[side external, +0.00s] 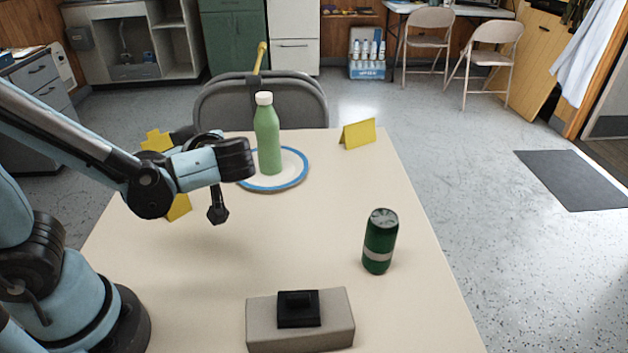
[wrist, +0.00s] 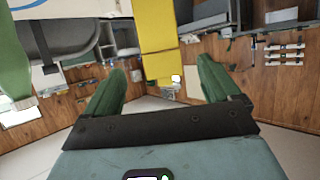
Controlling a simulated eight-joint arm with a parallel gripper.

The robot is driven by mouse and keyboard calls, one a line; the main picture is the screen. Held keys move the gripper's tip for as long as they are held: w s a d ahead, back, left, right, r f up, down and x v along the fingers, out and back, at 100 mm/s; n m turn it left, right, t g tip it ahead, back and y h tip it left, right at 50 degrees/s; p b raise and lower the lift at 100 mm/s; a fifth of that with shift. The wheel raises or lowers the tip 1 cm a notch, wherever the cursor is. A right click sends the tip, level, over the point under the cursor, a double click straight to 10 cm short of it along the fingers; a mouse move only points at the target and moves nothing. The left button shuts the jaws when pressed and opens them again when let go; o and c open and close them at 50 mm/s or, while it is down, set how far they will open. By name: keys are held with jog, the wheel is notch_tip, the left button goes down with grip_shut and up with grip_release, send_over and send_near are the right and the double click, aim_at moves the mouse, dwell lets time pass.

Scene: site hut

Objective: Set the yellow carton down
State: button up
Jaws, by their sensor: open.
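The yellow carton (side external: 180,208) appears upright on the left part of the table, mostly hidden behind my arm. Its base looks to be at the tabletop, but the contact is only partly visible. In the wrist view, which is upside down, the carton (wrist: 160,30) comes in from the top, its end lying in the gap between my fingers. My gripper (wrist: 160,68) is open, with its two green fingers apart on either side of the carton's end. In the side view my arm hides most of the gripper.
A green bottle (side external: 268,140) stands on a blue-rimmed plate (side external: 297,178), right of the carton. A folded yellow sign (side external: 358,133), a dark green can (side external: 379,240) and a grey box (side external: 337,318) with a black top share the table (side external: 300,235). The middle is clear.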

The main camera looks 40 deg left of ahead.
jog(key=w+d+m+t+h, duration=0.2)
jog(key=m+h, duration=0.4)
jog(key=m, duration=0.3)
jog(key=w+d+f+m+t+h, duration=0.1)
jog(key=w+d+m+t+h, duration=0.2)
jog(key=m, duration=0.6)
jog(key=d+t+h, duration=0.2)
jog(key=d+h, duration=0.1)
jog(key=h, duration=0.1)
jog(key=shift+d+f+h, duration=0.15)
jog(key=shift+f+h, duration=0.15)
